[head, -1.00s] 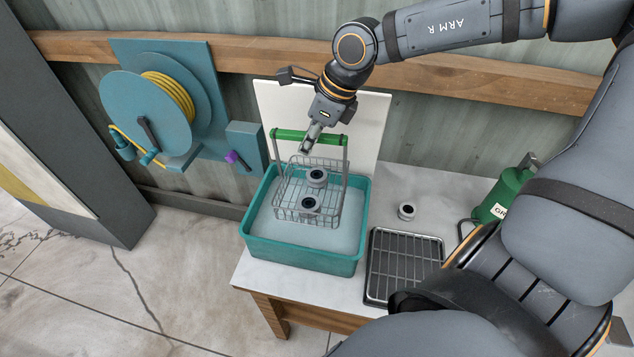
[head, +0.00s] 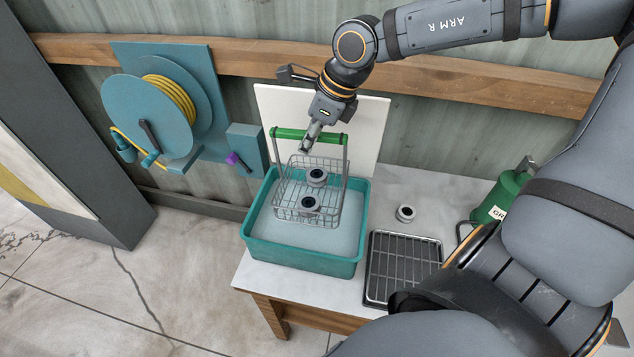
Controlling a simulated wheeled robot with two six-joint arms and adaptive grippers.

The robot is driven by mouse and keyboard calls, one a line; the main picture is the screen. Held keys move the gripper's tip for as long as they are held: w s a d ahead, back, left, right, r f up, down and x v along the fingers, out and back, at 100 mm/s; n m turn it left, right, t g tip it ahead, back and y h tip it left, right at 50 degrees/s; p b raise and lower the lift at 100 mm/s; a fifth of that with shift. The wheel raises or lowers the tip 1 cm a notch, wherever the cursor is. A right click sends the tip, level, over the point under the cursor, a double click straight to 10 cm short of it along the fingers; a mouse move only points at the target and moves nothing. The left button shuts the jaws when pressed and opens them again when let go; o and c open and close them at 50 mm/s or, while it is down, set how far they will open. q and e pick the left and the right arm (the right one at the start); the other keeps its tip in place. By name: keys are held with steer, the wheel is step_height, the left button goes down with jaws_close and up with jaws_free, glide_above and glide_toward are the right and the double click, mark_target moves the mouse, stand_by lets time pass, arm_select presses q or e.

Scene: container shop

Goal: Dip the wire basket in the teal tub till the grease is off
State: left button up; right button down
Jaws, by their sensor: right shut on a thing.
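The wire basket (head: 292,198) hangs by its green handle (head: 290,134) over the teal tub (head: 300,259). Cloudy pale liquid (head: 280,235) fills the tub. The basket's lower part is at or just above the liquid; I cannot tell which. My right gripper (head: 308,143) is shut on the green handle. My left gripper is not in view.
A wire drain rack on a dark tray (head: 404,267) lies right of the tub. A loose ring part (head: 405,213) sits behind it on the white bench. A green can (head: 500,195) stands at the right. A white board (head: 370,130) stands behind the tub. A hose reel (head: 150,110) hangs at left.

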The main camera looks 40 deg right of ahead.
mark_target(306, 132)
steer(key=shift+r+p, duration=1.2)
steer(key=shift+r, duration=0.45)
steer(key=shift+f, duration=0.1)
